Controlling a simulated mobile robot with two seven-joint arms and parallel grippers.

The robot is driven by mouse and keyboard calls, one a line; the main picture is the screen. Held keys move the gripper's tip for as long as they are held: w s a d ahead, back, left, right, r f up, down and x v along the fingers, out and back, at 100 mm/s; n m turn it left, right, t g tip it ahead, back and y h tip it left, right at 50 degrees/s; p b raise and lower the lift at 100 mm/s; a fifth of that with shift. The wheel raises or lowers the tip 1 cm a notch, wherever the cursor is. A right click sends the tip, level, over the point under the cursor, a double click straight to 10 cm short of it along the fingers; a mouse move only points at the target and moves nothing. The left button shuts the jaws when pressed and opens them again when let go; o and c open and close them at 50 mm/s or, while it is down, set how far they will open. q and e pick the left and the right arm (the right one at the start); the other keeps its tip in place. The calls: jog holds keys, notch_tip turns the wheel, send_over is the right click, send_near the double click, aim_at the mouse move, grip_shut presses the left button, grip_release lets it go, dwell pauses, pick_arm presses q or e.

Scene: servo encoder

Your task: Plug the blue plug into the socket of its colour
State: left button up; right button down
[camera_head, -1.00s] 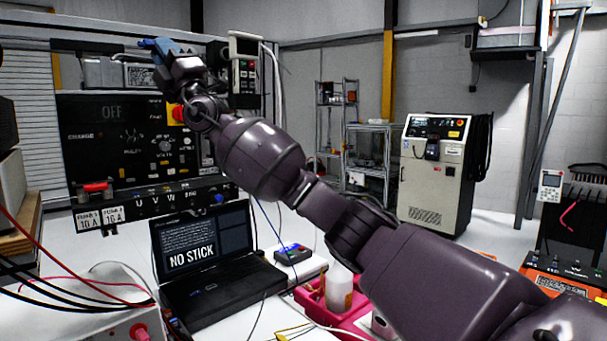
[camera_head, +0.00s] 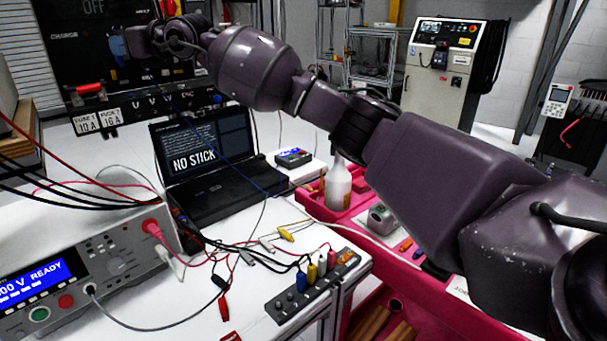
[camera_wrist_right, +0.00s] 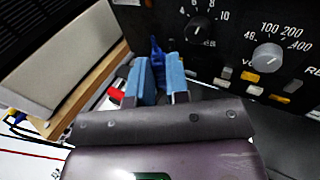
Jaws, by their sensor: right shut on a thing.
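My right gripper (camera_head: 118,48), with blue fingers, is in front of the left part of the black panel (camera_head: 95,75). In the right wrist view its fingers (camera_wrist_right: 161,80) are shut on a dark blue plug (camera_wrist_right: 156,50), whose tip is partly hidden. A thin blue cable (camera_head: 205,150) runs down from near the gripper past the laptop. A row of sockets labelled U, V, W lies along the panel's lower edge, and a bluish socket (camera_head: 217,98) shows at its right end. Whether the plug touches the panel cannot be told. My left gripper is not in view.
A laptop (camera_head: 205,170) stands open below the panel. A tester (camera_head: 80,270) with red and black leads is at the front left. A grey strip (camera_head: 310,290) with coloured plugs lies at the table's front edge. In the wrist view, a pale box (camera_wrist_right: 65,50) is left of the gripper.

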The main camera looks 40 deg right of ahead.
aim_at(137, 97)
jog(key=shift+f, duration=0.15)
jog(key=shift+f+b, duration=0.35)
jog(key=shift+f, duration=1.75)
jog(key=shift+f, duration=0.1)
